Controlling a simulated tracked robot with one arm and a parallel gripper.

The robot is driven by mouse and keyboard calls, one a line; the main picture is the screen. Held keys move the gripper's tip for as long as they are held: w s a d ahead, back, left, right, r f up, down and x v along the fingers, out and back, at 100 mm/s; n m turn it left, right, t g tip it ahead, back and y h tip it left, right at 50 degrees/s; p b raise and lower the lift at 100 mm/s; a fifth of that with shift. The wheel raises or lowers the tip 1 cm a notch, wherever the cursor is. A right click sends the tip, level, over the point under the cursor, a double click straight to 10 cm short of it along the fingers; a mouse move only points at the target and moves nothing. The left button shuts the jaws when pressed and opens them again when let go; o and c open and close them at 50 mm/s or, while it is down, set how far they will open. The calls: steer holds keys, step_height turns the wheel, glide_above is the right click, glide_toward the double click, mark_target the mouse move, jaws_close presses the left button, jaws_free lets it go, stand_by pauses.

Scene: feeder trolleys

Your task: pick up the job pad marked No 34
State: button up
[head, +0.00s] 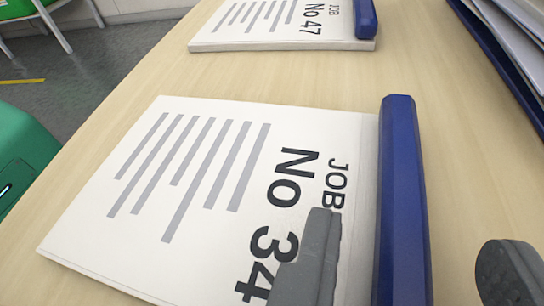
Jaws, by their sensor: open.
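The job pad marked No 34 (200,190) lies flat on the wooden table, filling the middle of the head view. It is white with grey printed lines and a blue binding bar (400,190) along its right edge. My gripper (415,265) is open, with one grey finger at the lower middle and the other at the lower right. The left finger overlaps the pad's print and hides part of the "34". The blue bar lies between the two fingers in the picture. I cannot tell whether the left finger touches the pad.
Another job pad, marked No 47 (250,28), lies farther back on the table (140,75). A blue tray or folder with papers (510,50) is at the upper right. A green object (22,150) stands beyond the left table edge. Bare table lies right of the bar.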

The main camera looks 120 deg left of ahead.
mark_target(407, 220)
steer(key=shift+b+x, duration=0.5)
steer(key=shift+x, duration=1.15)
jaws_close()
